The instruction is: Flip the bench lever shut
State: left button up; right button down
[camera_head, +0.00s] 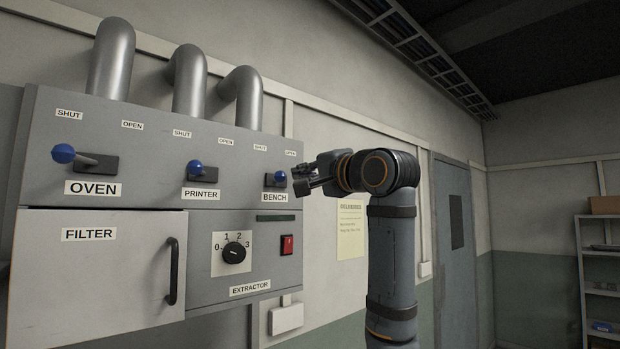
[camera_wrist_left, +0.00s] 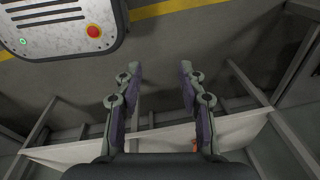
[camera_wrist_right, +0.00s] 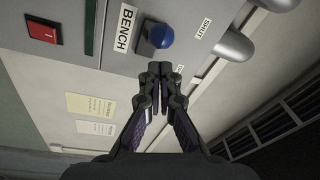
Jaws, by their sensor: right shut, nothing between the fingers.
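The bench lever has a blue ball knob (camera_head: 280,177) on a dark slot plate above the BENCH label (camera_head: 275,197). Its knob sits toward the right, on the OPEN label's side; SHUT is at the left. In the right wrist view the knob (camera_wrist_right: 160,36) is just beyond the fingertips. My right gripper (camera_head: 299,180) is shut and empty, close to the right of the knob; I cannot tell whether they touch. It also shows in the right wrist view (camera_wrist_right: 160,70). My left gripper (camera_wrist_left: 160,75) is open and empty, away from the panel.
The oven lever (camera_head: 64,153) and printer lever (camera_head: 195,167) stand left on the same panel. Below are a filter door (camera_head: 95,270), a dial (camera_head: 235,252) and a red switch (camera_head: 287,245). Pipes (camera_head: 188,80) rise above. A notice (camera_head: 350,228) hangs right of the panel.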

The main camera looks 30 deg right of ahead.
pick_arm(q)
jog(key=shift+d+f+b, duration=0.45)
jog(key=shift+d+f, duration=0.05)
jog(key=shift+d, duration=0.3)
pick_arm(e)
jog(key=shift+a+f, duration=0.2)
jog(key=shift+a, duration=0.8)
jog(key=shift+a, duration=0.15)
